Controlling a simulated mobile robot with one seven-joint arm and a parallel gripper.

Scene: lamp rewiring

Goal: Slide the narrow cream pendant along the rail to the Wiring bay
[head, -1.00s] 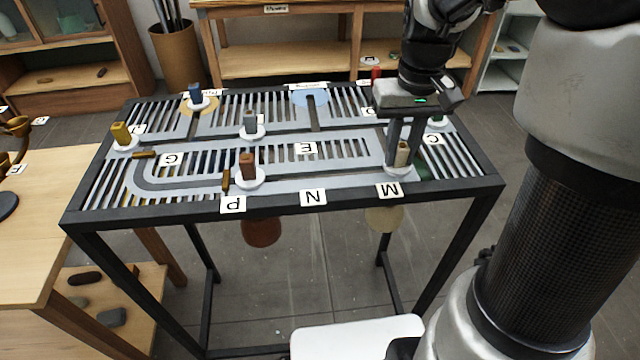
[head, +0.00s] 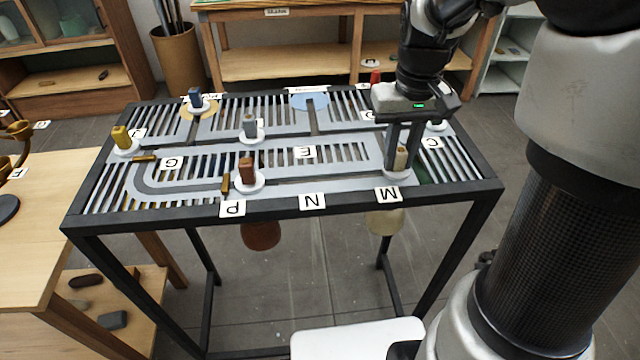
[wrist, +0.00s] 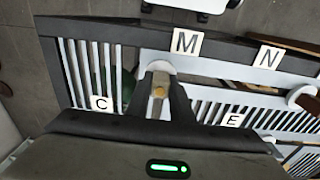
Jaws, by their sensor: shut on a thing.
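The narrow cream pendant (head: 385,222) hangs below the front right of the slotted table, under the M label. Its cream peg (head: 401,158) stands up from a white disc (head: 397,177) in the slot behind M. My gripper (head: 402,163) points down and is shut on that peg. In the wrist view the peg's top (wrist: 159,91) shows between the two fingers. A blue patch (head: 310,100) marks the rail at the back middle, and a tan patch (head: 187,108) is at the back left; their labels are too small to read.
A brown peg (head: 247,170) with its brown pendant (head: 261,236) stands near P on the same front rail. Grey (head: 250,126), blue (head: 196,98) and yellow (head: 121,137) pegs stand in other slots. Brass stops (head: 225,183) lie beside the rail.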

